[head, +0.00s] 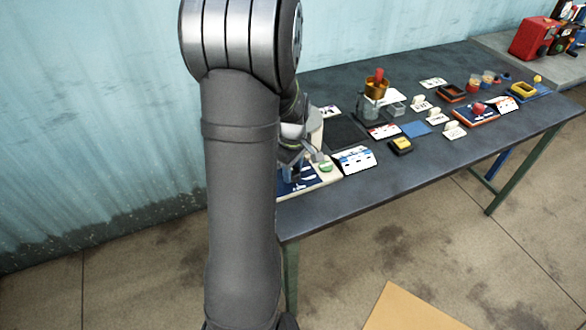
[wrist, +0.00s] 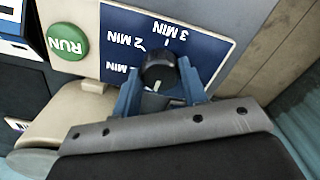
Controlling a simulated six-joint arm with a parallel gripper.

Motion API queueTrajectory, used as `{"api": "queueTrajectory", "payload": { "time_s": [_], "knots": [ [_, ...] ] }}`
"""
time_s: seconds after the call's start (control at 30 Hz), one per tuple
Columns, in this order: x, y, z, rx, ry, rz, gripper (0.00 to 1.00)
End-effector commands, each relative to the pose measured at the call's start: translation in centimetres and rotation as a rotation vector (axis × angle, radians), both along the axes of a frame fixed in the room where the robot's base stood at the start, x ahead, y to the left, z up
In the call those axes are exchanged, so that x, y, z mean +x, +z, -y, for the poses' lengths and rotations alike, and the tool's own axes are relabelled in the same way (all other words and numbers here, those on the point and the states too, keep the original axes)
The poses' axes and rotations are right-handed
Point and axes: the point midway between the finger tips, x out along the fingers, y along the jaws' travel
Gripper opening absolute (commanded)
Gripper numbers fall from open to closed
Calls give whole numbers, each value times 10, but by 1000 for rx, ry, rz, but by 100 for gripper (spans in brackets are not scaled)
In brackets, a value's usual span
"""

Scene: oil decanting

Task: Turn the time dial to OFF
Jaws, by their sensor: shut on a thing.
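The black time dial (wrist: 160,72) sits on a blue panel (wrist: 212,47) with white markings. In the wrist view I read "3 MIN", "2 MIN" and part of another "MIN" mark; an OFF mark is not visible. A white pointer line on the dial faces down toward my gripper. My gripper (wrist: 158,88) has its blue fingers on either side of the dial and is shut on it. A green RUN button (wrist: 67,42) is left of the panel, and it also shows in the head view (head: 326,166). In the head view my arm hides the dial.
The dark table (head: 330,208) holds a black mat (head: 345,133), a glass jar with an amber funnel (head: 376,88), several small white label stands, a yellow-and-black box (head: 401,145) and coloured trays. A red can (head: 530,38) stands at the far right. The table's front edge is clear.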

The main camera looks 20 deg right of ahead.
Motion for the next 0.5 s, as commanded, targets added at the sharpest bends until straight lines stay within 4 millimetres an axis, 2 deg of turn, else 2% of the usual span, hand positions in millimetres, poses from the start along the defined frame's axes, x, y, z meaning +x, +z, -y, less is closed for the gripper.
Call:
{"api": "queueTrajectory", "payload": {
  "time_s": [0.5],
  "knots": [
    [1, 1, 0, -1, 64, 3, 16]
  ]
}}
